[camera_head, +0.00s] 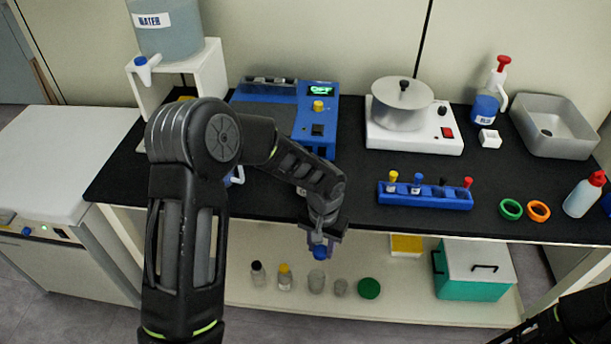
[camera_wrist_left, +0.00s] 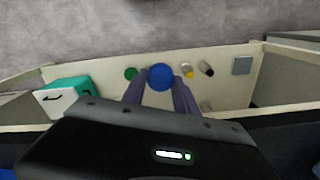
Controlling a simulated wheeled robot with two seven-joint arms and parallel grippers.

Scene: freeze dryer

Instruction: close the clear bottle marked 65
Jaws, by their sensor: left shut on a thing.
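My left gripper (camera_head: 322,240) reaches over the front edge of the black bench, above the lower shelf. It is shut on a blue round cap (camera_head: 320,253); the cap also shows between the fingers in the left wrist view (camera_wrist_left: 161,77). Below it on the shelf stand two open-looking clear bottles, a taller one (camera_head: 317,281) and a shorter one (camera_head: 340,287). I cannot read a 65 on either. The cap appears above and apart from them. In the wrist view the cap and fingers seem to hide them. My right gripper is not in view; only part of that arm shows.
On the shelf are a black-capped bottle (camera_head: 258,273), a yellow-capped bottle (camera_head: 285,277), a green lid (camera_head: 369,288) and a teal box (camera_head: 473,270). The bench (camera_head: 360,222) above holds a blue tube rack (camera_head: 425,196), green and orange rings (camera_head: 511,209), and machines. Its front edge is near my left forearm.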

